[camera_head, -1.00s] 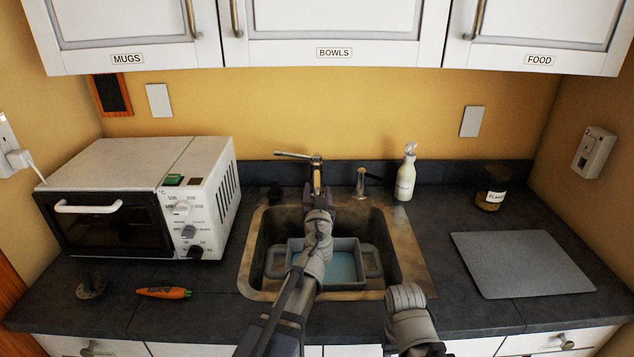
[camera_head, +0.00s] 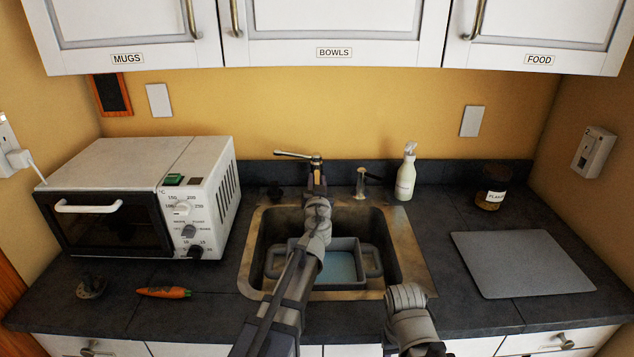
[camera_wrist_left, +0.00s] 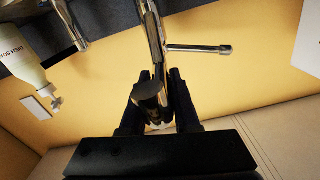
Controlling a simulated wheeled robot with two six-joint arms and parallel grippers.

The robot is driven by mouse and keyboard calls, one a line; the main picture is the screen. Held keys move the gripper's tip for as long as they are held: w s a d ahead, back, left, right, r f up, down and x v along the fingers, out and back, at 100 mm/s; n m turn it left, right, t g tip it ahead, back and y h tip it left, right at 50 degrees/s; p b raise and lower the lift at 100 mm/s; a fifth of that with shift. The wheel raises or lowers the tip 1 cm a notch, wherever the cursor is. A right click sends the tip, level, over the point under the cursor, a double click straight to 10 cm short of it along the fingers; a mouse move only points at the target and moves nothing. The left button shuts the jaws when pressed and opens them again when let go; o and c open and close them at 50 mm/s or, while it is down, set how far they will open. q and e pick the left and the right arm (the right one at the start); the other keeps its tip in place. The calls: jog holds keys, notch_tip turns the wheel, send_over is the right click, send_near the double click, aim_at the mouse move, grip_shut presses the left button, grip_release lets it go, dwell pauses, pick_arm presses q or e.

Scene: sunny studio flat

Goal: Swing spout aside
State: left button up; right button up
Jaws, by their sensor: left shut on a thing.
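The metal tap (camera_head: 317,160) stands behind the sink, with a thin lever (camera_head: 291,154) reaching left from its top. My left gripper (camera_head: 317,187) is at the tap, over the sink's back edge. In the left wrist view, the spout (camera_wrist_left: 154,40) runs down between the two dark fingers of my left gripper (camera_wrist_left: 160,100), which is shut on it. The lever also shows there (camera_wrist_left: 200,48), clear of the fingers. In the head view my left gripper and wrist hide most of the spout. My right forearm is at the sink's front right; its gripper is not visible.
A grey tub (camera_head: 372,262) with bluish contents sits in the sink (camera_head: 412,255). Behind the sink are a small dispenser or fitting (camera_head: 361,183) and a soap bottle (camera_head: 405,175). A microwave-like oven (camera_head: 130,165) stands left, a grey board (camera_head: 522,264) lies right.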

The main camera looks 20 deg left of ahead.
pick_arm(q)
grip_shut()
dwell(0.8)
